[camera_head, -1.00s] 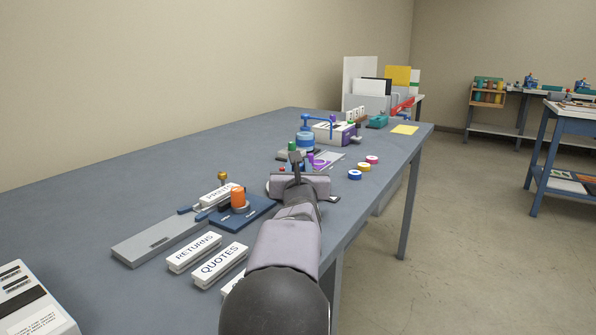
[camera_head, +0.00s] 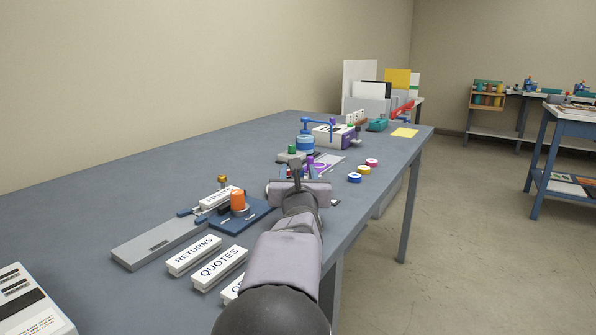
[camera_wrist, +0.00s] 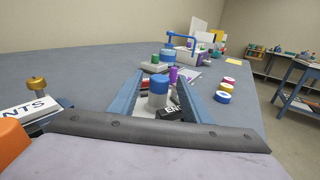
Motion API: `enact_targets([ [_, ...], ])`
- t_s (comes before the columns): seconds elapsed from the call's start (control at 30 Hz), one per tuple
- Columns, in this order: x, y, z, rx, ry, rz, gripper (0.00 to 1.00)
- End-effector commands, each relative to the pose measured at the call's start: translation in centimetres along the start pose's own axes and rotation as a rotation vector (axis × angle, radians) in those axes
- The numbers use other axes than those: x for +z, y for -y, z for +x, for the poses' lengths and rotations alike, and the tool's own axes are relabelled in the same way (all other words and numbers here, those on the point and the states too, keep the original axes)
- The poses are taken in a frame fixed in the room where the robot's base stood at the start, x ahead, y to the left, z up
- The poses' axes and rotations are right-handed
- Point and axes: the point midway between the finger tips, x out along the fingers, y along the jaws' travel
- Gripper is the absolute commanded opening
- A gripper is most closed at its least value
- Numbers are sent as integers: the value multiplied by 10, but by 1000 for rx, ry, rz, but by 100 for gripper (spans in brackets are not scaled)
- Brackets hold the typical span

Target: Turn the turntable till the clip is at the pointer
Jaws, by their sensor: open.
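My gripper (camera_head: 297,168) is open over the table, its two blue-grey fingers apart in the wrist view (camera_wrist: 160,82). A blue-topped grey cylinder (camera_wrist: 158,88) stands between the fingers in that view; I see no contact. A black-and-white block with part of a label (camera_wrist: 173,112) lies just right of it. A purple peg (camera_head: 309,166) stands beyond the gripper and also shows in the wrist view (camera_wrist: 173,75). My gripper hides much of this area in the head view. I cannot make out the turntable's disc, the clip or the pointer for certain.
An orange knob (camera_head: 238,201) on a blue base and label blocks RETURNS (camera_head: 194,255) and QUOTES (camera_head: 220,267) stand at the near left. Coloured rolls (camera_head: 363,171) lie right of the gripper. A blue-handled device (camera_head: 305,142) stands beyond.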

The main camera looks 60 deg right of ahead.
Motion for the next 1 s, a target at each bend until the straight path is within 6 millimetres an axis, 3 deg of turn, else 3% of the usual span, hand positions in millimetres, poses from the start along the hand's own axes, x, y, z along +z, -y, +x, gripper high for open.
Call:
enact_targets([
  [0.2, 0, 0, -29, -1, 1, 1, 44],
  [0.4, 0, 0, -45, -1, 0, 1, 44],
  [1.0, 5, 2, -45, 4, 3, -9, 43],
])
